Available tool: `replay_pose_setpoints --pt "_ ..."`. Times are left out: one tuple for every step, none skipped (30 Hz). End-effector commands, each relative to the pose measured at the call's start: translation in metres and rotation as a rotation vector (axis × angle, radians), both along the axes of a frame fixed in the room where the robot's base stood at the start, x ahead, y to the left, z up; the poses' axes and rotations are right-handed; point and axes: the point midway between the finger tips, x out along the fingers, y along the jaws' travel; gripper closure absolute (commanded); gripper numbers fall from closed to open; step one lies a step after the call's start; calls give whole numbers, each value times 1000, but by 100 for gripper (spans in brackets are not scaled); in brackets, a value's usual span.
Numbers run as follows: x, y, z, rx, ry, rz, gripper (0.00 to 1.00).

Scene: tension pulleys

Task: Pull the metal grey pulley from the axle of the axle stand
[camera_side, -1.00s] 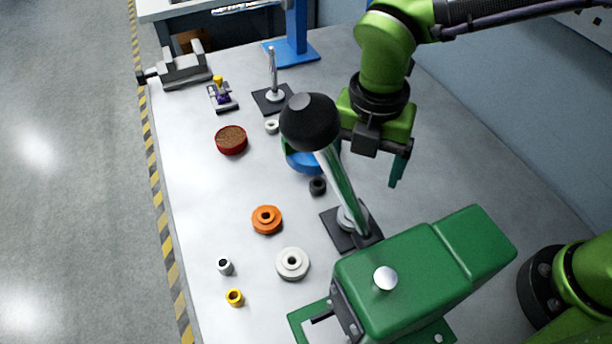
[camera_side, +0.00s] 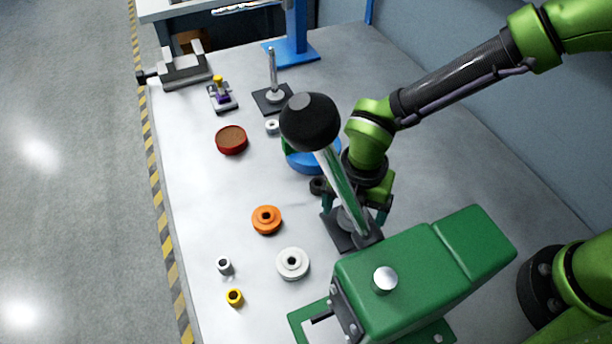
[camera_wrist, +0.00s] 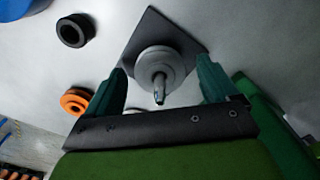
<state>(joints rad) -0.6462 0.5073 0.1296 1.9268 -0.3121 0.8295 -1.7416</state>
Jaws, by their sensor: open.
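In the wrist view, the metal grey pulley (camera_wrist: 170,58) sits on the axle (camera_wrist: 159,90) of the axle stand, whose square dark base plate (camera_wrist: 152,24) lies under it. In the side view, the stand's base (camera_side: 335,235) shows beside the green machine, and its pulley is largely hidden by the lever and my arm. My gripper (camera_wrist: 161,70) is open, with one teal finger on each side of the pulley in the wrist view. I cannot tell whether the fingers touch it or how far above the base they are.
A green machine (camera_side: 425,262) with a black-knobbed lever (camera_side: 310,122) stands close by. An orange pulley (camera_side: 267,220), a white pulley (camera_side: 292,264) and a black ring (camera_wrist: 75,30) lie near the stand. Another stand (camera_side: 272,98) with a tall rod is farther back.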

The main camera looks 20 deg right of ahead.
Motion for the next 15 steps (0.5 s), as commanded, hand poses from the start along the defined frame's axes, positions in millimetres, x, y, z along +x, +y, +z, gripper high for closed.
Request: replay_pose_setpoints --pt "0 0 0 0 0 0 13" --pt "0 0 0 0 0 0 13" --pt "0 0 0 0 0 0 14" --pt "0 0 0 0 0 0 19" --pt "0 0 0 0 0 0 24" --pt "0 0 0 0 0 0 30" --pt "0 0 0 0 0 0 34" --pt "0 0 0 0 0 0 39" --pt "0 0 0 0 0 0 45" --pt "0 0 0 0 0 0 50" --pt "0 0 0 0 0 0 54" --pt "0 0 0 0 0 0 60" --pt "0 0 1 0 0 0 65" --pt "0 0 1 0 0 0 69" --pt "0 0 1 0 0 0 75"
